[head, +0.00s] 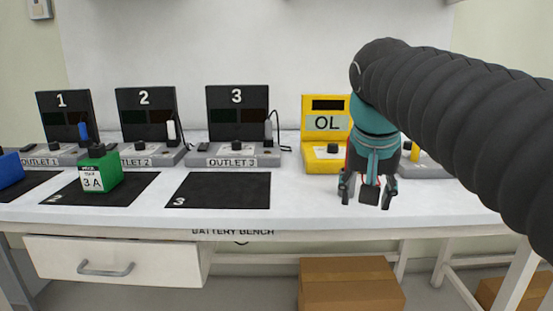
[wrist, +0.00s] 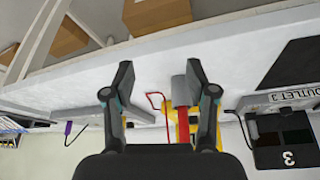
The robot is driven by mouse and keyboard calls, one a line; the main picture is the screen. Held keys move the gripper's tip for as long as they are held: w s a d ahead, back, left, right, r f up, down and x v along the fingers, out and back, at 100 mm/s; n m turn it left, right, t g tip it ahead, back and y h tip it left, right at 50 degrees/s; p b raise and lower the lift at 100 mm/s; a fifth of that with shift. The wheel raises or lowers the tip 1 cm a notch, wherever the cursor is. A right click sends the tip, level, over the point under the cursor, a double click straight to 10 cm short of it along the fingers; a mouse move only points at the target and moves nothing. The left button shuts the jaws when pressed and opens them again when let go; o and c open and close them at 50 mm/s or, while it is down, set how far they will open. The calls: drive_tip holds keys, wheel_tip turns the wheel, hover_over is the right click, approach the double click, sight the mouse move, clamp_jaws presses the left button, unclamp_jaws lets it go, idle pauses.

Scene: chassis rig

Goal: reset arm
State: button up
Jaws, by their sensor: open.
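My gripper (head: 368,194) hangs over the right part of the battery bench (head: 305,205), in front of the yellow meter (head: 322,125) whose display reads OL. Its fingers are apart, and they also show spread in the wrist view (wrist: 157,95). No object is visibly held between them. In the wrist view a grey and red cylindrical thing (wrist: 180,100) and a red lead (wrist: 152,99) appear between or behind the fingers. My arm comes in from the right side of the head view and hides part of the bench and the meter's right side.
A green battery labelled 3 A (head: 101,172) stands on mat 2 (head: 130,190); mat 3 (head: 222,190) is bare. A blue block (head: 10,168) is at the left edge. Outlets 1 (head: 62,118), 2 (head: 146,118) and 3 (head: 237,118) line the back. A cardboard box (head: 350,285) sits below.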

drive_tip(key=s+f+n, duration=0.1)
drive_tip(key=s+f, duration=0.6)
drive_tip(key=f, duration=0.3)
drive_tip(key=s+f+n+t+y, duration=0.1)
drive_tip(key=s+f+n, duration=0.1)
drive_tip(key=s+f, duration=0.5)
wheel_tip(320, 180, down, 3)
drive_tip(key=shift+s+d+f, duration=0.1)
drive_tip(key=shift+s+d, duration=0.15)
drive_tip(key=shift+s, duration=0.05)
